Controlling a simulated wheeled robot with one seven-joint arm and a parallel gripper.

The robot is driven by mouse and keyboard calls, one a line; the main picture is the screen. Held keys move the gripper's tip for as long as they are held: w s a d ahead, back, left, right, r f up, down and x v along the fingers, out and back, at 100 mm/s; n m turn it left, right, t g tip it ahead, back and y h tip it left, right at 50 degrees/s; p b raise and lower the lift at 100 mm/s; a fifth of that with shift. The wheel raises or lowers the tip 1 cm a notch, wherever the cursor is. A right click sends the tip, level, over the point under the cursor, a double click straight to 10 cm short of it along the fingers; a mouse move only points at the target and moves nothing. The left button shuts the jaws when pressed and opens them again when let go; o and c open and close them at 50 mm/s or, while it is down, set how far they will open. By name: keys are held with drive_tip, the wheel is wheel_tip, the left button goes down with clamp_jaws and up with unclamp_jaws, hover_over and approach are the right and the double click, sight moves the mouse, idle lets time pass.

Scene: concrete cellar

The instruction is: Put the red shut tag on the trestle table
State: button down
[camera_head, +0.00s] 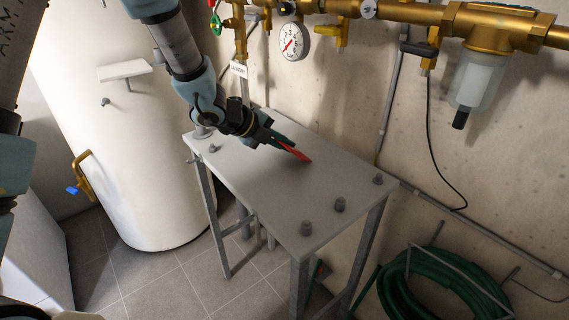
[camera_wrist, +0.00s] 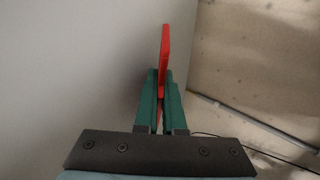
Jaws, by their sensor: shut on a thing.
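The red shut tag (camera_head: 294,151) is held between the fingers of my gripper (camera_head: 283,143), over the middle of the trestle table (camera_head: 259,198). In the wrist view the tag (camera_wrist: 165,58) stands out past the green fingertips of my gripper (camera_wrist: 160,95), seen nearly edge-on. My gripper is shut on it. The tag is close to the grey tabletop; I cannot tell whether it touches. Part of the tag is hidden between the fingers.
Several small grey knobs, such as one at the front corner (camera_head: 306,228), stand near the tabletop's edges. A white tank (camera_head: 120,150) is at left. Brass pipes with a pressure gauge (camera_head: 292,42) run along the wall above. A green hose coil (camera_head: 400,290) is at lower right.

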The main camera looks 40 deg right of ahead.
drive_tip(key=c, duration=1.2)
unclamp_jaws()
drive_tip(key=shift+o, duration=0.2)
drive_tip(key=p+v, duration=0.3)
drive_tip(key=v, duration=0.4)
drive_tip(key=shift+r, duration=0.15)
drive_tip(key=shift+w+a+r+p, duration=0.1)
drive_tip(key=shift+a+r+p, duration=0.1)
drive_tip(key=shift+a+p, duration=0.15)
drive_tip(key=shift+r, duration=0.1)
